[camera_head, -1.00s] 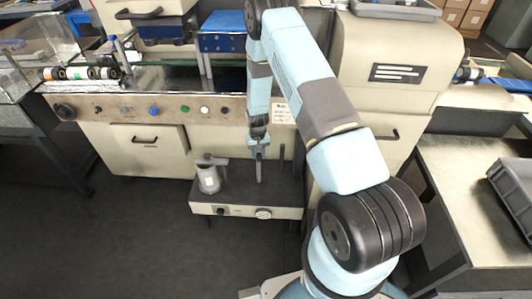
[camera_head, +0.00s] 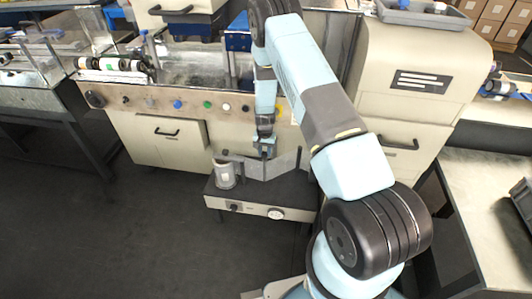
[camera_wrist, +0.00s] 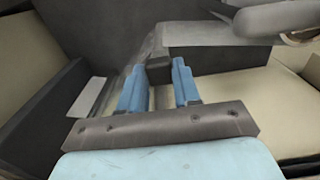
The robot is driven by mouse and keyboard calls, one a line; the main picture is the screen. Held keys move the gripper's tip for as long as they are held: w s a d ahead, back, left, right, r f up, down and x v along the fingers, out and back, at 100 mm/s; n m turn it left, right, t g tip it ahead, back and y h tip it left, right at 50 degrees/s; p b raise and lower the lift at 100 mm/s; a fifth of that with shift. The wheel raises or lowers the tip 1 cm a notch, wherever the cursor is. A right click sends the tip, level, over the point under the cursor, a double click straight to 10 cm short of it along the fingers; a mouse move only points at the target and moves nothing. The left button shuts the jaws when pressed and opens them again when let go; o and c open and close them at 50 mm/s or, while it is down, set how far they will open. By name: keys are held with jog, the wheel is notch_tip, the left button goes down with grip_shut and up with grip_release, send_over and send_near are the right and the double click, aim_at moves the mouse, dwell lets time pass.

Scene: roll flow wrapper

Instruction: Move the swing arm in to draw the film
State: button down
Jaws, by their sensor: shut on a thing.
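My gripper (camera_head: 266,152) is over the back of a small bench unit (camera_head: 245,208) in front of the machine. In the wrist view its two blue fingers (camera_wrist: 157,76) close on a small dark block (camera_wrist: 159,70), which looks like the swing arm's handle. Most of the swing arm is hidden by my gripper. A pale roll (camera_head: 225,175) stands upright at the unit's left end. A grey strip, seemingly the film (camera_head: 283,165), runs beside and below the gripper toward a post at the right; its exact path is hard to tell.
The unit has a white dial (camera_head: 276,214) and a dark knob (camera_head: 234,208) on its front. The machine's button panel (camera_head: 180,103) is close behind my gripper. A cream cabinet (camera_head: 417,82) stands at the right. The floor at left is clear.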

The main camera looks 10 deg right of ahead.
jog(key=shift+a, duration=0.1)
jog(key=c, duration=0.8)
grip_release()
notch_tip(320, 180, up, 14)
jog(key=shift+f, duration=0.15)
